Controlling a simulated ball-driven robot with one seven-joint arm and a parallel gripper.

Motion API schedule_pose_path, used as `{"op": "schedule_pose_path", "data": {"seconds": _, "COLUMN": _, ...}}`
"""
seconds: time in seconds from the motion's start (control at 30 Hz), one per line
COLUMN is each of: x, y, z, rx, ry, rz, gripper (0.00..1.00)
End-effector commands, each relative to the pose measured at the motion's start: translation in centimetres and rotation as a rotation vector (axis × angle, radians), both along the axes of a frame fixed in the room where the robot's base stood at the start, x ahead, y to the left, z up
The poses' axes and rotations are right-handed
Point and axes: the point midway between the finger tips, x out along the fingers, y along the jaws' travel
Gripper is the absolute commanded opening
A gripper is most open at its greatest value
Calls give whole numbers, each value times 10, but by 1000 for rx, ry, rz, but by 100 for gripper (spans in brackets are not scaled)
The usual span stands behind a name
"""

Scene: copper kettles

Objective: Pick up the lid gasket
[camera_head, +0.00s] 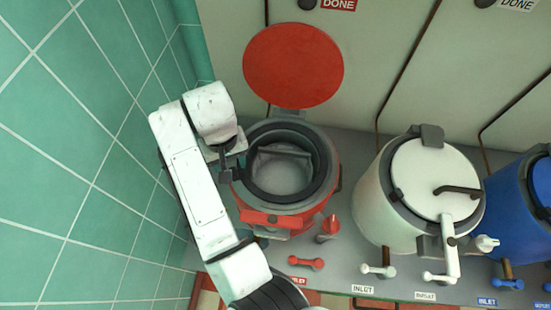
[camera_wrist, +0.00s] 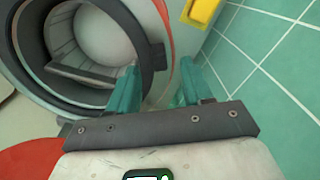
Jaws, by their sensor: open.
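The lid gasket appears to be the dark ring (camera_head: 324,168) around the open mouth of the red kettle (camera_head: 331,189). In the wrist view the dark ring (camera_wrist: 154,32) curves across the upper left, with a dark block on its edge. My gripper (camera_head: 229,165) is at the ring's left side in the head view. In the wrist view my gripper (camera_wrist: 158,82) is open, its teal fingers apart. One finger overlaps the ring's inner edge, and the other is outside the kettle wall. I cannot tell whether either touches the ring.
The kettle's round red lid (camera_head: 293,65) stands open behind it. A closed white kettle (camera_head: 381,205) and a blue kettle (camera_head: 506,215) stand to the right. Red handles (camera_head: 306,263) are in front. A green tiled wall (camera_head: 80,150) is close on the left.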

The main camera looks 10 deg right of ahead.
Motion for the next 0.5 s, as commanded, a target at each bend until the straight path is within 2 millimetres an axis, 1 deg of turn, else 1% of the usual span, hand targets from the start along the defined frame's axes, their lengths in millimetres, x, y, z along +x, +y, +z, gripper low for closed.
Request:
{"op": "schedule_pose_path", "data": {"seconds": 0.1, "x": 0, "y": -1, "z": -16, "rx": -2, "ry": 3, "rz": 2, "gripper": 50}}
{"op": "schedule_pose_path", "data": {"seconds": 0.2, "x": 0, "y": -1, "z": -25, "rx": -1, "ry": 1, "rz": 2, "gripper": 50}}
{"op": "schedule_pose_path", "data": {"seconds": 0.3, "x": 0, "y": 0, "z": -29, "rx": 0, "ry": -1, "rz": 1, "gripper": 50}}
{"op": "schedule_pose_path", "data": {"seconds": 0.47, "x": 0, "y": -1, "z": -29, "rx": 0, "ry": -1, "rz": 1, "gripper": 50}}
{"op": "schedule_pose_path", "data": {"seconds": 0.5, "x": 0, "y": -1, "z": -29, "rx": 0, "ry": -1, "rz": 1, "gripper": 48}}
